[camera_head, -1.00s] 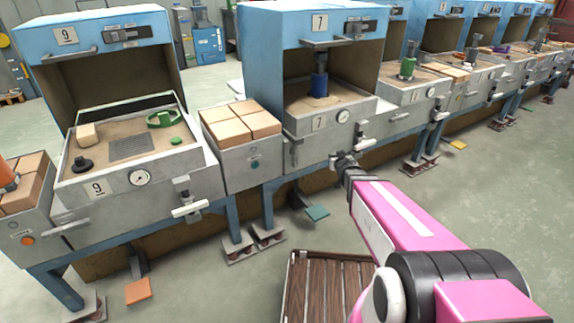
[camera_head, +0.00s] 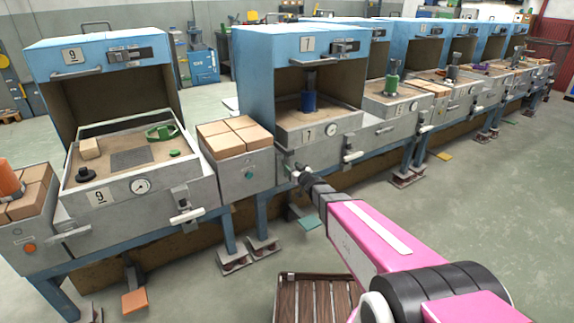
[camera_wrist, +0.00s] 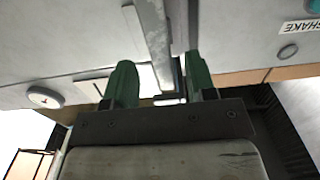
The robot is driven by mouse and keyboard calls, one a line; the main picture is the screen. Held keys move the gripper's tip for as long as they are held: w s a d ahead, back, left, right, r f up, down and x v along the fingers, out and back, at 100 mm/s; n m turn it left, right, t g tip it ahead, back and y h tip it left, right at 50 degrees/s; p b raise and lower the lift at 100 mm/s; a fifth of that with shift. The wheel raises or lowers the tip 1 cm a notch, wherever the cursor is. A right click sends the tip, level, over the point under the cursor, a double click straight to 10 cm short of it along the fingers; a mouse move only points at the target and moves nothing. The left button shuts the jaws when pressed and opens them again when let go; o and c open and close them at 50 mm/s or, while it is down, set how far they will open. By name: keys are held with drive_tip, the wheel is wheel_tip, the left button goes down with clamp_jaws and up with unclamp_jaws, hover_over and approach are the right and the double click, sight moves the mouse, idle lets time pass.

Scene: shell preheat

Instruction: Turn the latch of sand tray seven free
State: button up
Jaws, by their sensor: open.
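Sand tray seven (camera_head: 345,128) is the grey tray with a 7 plate and a dial, under the blue hood marked 7. In the head view my gripper (camera_head: 296,172) is at the left part of its front, and it hides the latch there. In the wrist view my gripper (camera_wrist: 160,82) has its two green fingers apart. A long grey bar, which looks like the latch (camera_wrist: 154,40), reaches down between them. A gap shows beside the bar, and I cannot tell whether either finger touches it. The dial (camera_wrist: 45,97) shows at the left of the wrist view.
A box of tan bricks (camera_head: 233,165) stands just left of tray seven. Station nine's tray (camera_head: 145,185) is further left. A white-handled lever (camera_head: 352,156) sticks out right of my gripper. A slatted wooden pallet (camera_head: 290,300) lies on the floor. Open floor is at right.

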sight(288, 164)
drive_tip(key=x, duration=0.5)
clamp_jaws()
